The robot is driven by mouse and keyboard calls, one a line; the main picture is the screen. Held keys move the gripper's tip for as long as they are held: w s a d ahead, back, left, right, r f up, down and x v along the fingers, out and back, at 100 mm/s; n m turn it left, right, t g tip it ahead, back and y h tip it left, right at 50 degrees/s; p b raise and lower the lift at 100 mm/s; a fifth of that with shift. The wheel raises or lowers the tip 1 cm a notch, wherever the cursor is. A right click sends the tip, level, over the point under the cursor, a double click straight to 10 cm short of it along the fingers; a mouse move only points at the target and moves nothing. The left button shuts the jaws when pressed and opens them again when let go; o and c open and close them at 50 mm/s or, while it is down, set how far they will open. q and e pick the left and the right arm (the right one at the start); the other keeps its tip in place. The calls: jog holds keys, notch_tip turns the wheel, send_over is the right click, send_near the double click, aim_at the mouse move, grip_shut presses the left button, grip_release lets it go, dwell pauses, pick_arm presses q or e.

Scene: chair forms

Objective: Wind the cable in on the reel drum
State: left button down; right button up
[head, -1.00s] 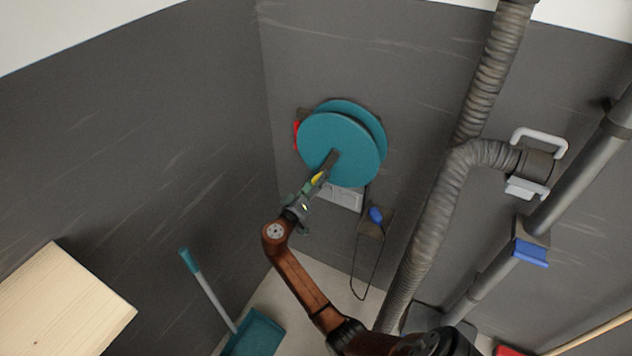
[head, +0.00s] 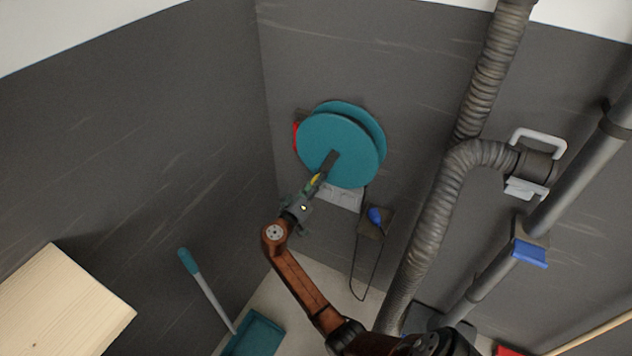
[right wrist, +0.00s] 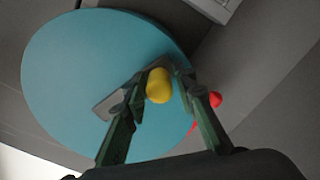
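The teal reel drum (head: 338,146) is mounted on the grey wall, its round face toward me. A dark crank bar (head: 329,161) runs from the face's middle down-left to a yellow knob (head: 316,180). My right gripper (head: 313,187) is at the knob. In the right wrist view its fingers (right wrist: 160,92) stand on both sides of the yellow knob (right wrist: 158,86) and appear closed on it, in front of the teal disc (right wrist: 85,80). A thin dark cable (head: 377,270) hangs in a long loop below the drum's right side. My left gripper is out of view.
A red part (head: 295,136) shows at the drum's left edge. A grey box with a blue part (head: 375,215) is below right. A ribbed duct (head: 432,215) runs down the wall at the right. A teal dustpan (head: 256,335) and a wooden board (head: 62,305) are at the lower left.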

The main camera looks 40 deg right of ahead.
jog(key=shift+s+d+f+p, duration=0.15)
jog(key=shift+s+d, duration=0.15)
jog(key=shift+s, duration=0.4)
jog(key=shift+s+d+f+p, duration=0.1)
jog(key=shift+s+d, duration=0.25)
jog(key=shift+s, duration=0.35)
jog(key=shift+s+d+f+p, duration=0.15)
jog(key=shift+s+d, duration=0.15)
jog(key=shift+s, duration=0.4)
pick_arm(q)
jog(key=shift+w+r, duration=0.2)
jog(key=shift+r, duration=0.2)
pick_arm(e)
jog(key=shift+r, duration=0.1)
